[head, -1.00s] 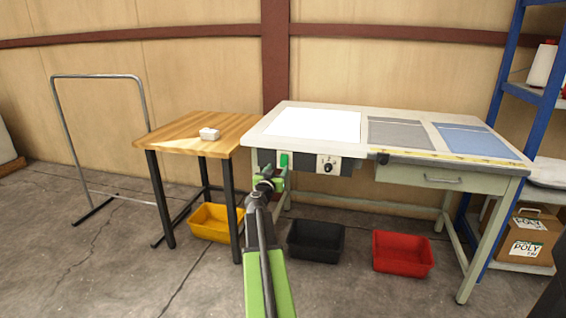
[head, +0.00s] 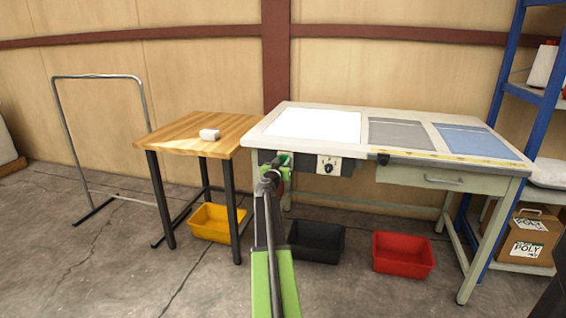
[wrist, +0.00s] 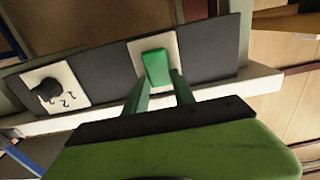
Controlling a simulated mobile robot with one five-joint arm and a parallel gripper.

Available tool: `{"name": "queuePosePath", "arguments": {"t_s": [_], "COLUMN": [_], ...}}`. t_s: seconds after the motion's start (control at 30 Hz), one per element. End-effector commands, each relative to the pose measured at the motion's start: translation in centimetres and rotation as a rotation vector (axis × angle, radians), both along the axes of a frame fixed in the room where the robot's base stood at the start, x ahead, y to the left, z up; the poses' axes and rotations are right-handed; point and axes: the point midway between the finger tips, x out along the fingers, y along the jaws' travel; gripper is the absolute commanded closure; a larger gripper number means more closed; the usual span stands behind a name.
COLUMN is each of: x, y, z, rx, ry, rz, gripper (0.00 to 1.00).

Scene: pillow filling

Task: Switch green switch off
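The green switch (wrist: 156,68) sits on a white plate on a dark panel in the wrist view. My gripper (wrist: 160,80) is right at the switch, with its two green fingers apart, one toward each side of the switch's lower end. Whether the fingers touch the switch cannot be told. In the head view my gripper (head: 277,160) is at the front left of the workbench and hides the switch.
A black knob (wrist: 47,90) on a numbered white plate is on the same panel; it also shows in the head view (head: 328,168). The workbench (head: 400,111) overhangs the panel. A wooden table (head: 180,125) stands to the left. Yellow, black and red bins lie on the floor.

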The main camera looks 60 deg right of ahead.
Motion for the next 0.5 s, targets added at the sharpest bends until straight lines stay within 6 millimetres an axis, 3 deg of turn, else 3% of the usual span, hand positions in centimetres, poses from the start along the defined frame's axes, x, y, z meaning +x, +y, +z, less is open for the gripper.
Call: {"name": "queuePosePath", "arguments": {"t_s": [0.03, 0.2, 0.5], "x": [0.0, 0.0, -0.2], "y": [0.0, 0.0, 0.0], "z": [0.0, 0.0, -1.0], "rx": [0.0, 0.0, -0.052], "ry": [0.0, 0.0, -0.013], "rz": [0.0, -0.001, -0.006], "gripper": [0.81, 1.0, 1.0]}}
